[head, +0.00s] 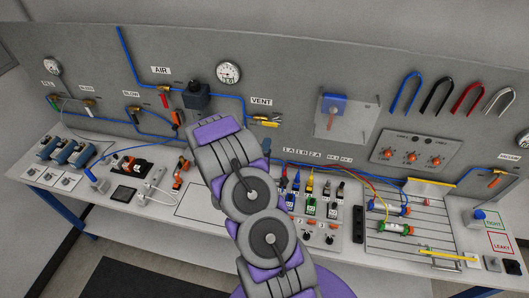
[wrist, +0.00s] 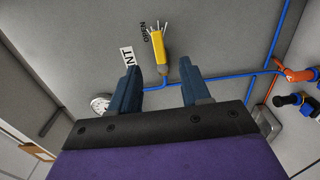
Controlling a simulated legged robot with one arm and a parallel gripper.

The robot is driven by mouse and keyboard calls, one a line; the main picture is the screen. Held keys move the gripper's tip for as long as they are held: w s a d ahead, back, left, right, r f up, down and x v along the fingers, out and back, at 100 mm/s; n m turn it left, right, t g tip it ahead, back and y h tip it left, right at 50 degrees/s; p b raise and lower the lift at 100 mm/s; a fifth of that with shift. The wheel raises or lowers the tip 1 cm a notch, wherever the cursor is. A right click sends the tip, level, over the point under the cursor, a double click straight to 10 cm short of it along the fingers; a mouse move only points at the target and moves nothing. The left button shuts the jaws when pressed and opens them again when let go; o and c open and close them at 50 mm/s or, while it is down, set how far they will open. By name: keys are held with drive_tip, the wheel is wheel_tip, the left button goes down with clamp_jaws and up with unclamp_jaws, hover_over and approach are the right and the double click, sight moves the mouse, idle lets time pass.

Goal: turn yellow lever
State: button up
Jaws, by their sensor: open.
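The yellow lever (head: 268,124) is on the back panel under the VENT label (head: 261,102), at the end of a blue pipe. In the wrist view the yellow lever (wrist: 158,52) points up the picture from the blue pipe. My gripper (wrist: 162,88) is open and empty. Its dark blue fingers stand to either side below the lever in that picture, with the lever ahead of the gap. How far the lever is from the fingertips I cannot tell.
A blue pipe (wrist: 230,78) runs along the panel beside the lever. The bench below holds cables, switches and several fittings.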

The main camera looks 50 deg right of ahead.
drive_tip(key=shift+p+v, duration=1.45)
drive_tip(key=shift+v, duration=0.2)
